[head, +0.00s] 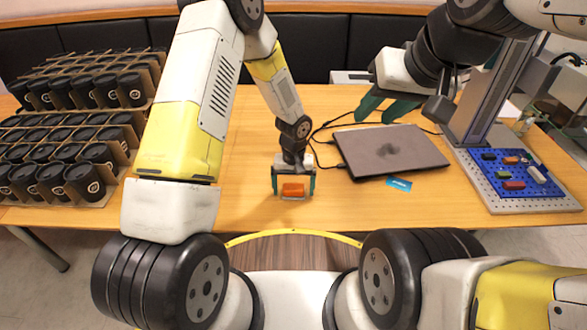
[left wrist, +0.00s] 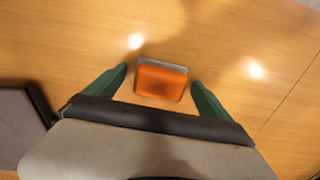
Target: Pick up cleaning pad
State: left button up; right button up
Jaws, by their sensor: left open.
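The cleaning pad (head: 293,190) is a small orange block with a grey edge, on the wooden table in front of me. In the left wrist view the pad (left wrist: 161,80) lies between the fingertips, with a gap on each side. My left gripper (head: 293,184) points down over the pad with its green fingers on either side; it is open in the left wrist view (left wrist: 160,82). My right gripper (head: 388,108) has green fingers and hangs above the back of the laptop; whether it is open is hard to tell.
A closed dark laptop (head: 390,150) lies right of the pad, with a blue card (head: 398,184) at its front edge and cables behind. Racks of black cups (head: 70,130) fill the left side. The laser marker's blue bed (head: 515,178) holds small coloured parts at right. The table (head: 245,180) around the pad is clear.

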aim_at(294, 189)
pick_arm(q)
jog(key=shift+c, duration=0.4)
jog(key=c, duration=1.4)
jog(key=shift+o, duration=0.2)
jog(key=shift+r, duration=0.55)
jog(key=r, duration=0.1)
jog(key=s+r, duration=0.1)
jog(key=shift+d+r, duration=0.15)
jog(key=shift+r, duration=0.2)
jog(key=s+d+r, duration=0.1)
jog(key=s+d, duration=0.2)
jog(key=s, duration=1.1)
jog(key=shift+s, duration=0.35)
jog(key=shift+r, duration=0.1)
